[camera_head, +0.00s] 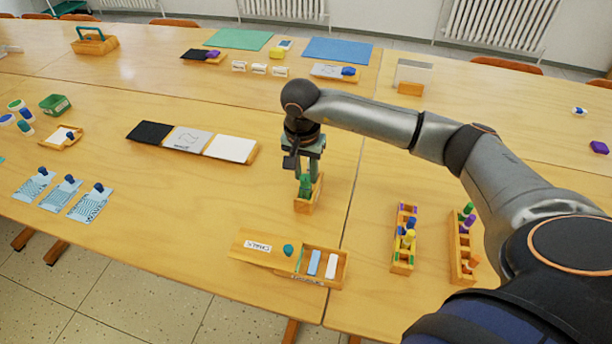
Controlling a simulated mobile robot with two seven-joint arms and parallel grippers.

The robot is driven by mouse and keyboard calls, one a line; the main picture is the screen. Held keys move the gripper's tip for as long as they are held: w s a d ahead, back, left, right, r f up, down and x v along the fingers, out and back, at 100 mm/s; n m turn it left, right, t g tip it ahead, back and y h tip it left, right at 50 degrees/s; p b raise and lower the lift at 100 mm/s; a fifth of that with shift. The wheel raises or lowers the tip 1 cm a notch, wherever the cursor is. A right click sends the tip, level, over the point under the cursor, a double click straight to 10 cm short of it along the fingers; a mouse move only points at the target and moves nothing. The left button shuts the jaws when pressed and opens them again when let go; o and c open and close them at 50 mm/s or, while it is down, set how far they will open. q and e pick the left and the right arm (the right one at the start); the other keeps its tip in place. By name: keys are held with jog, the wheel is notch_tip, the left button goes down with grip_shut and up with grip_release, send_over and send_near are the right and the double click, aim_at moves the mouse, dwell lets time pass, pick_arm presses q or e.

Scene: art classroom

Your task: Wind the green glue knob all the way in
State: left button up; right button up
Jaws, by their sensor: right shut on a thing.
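The green glue stick (305,187) stands upright in a small wooden holder (309,206) near the middle of the table. My right gripper (305,172) points straight down over it and is shut on the top of the green piece. The fingers hide most of the knob, so I cannot see how far in it is wound. My left gripper is not in view.
An open wooden chalk box (262,259) lies in front of the holder. Two wooden racks with coloured sticks stand to the right, a nearer-middle one (402,258) and another (461,264). A board with three panels (193,141) lies to the left.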

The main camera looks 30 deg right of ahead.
dwell(0.3)
jog(key=shift+n, duration=0.5)
jog(key=n+b, duration=0.2)
jog(key=n, duration=0.2)
jog(key=shift+y, duration=0.3)
jog(key=n+b, duration=0.1)
jog(key=n, duration=0.1)
jog(key=n+b, duration=0.1)
jog(key=n, duration=0.2)
jog(key=shift+f+t+y, duration=0.1)
jog(key=shift+t+y, duration=0.2)
jog(key=shift+n, duration=0.8)
jog(key=o, duration=1.4)
jog(key=shift+o, duration=0.2)
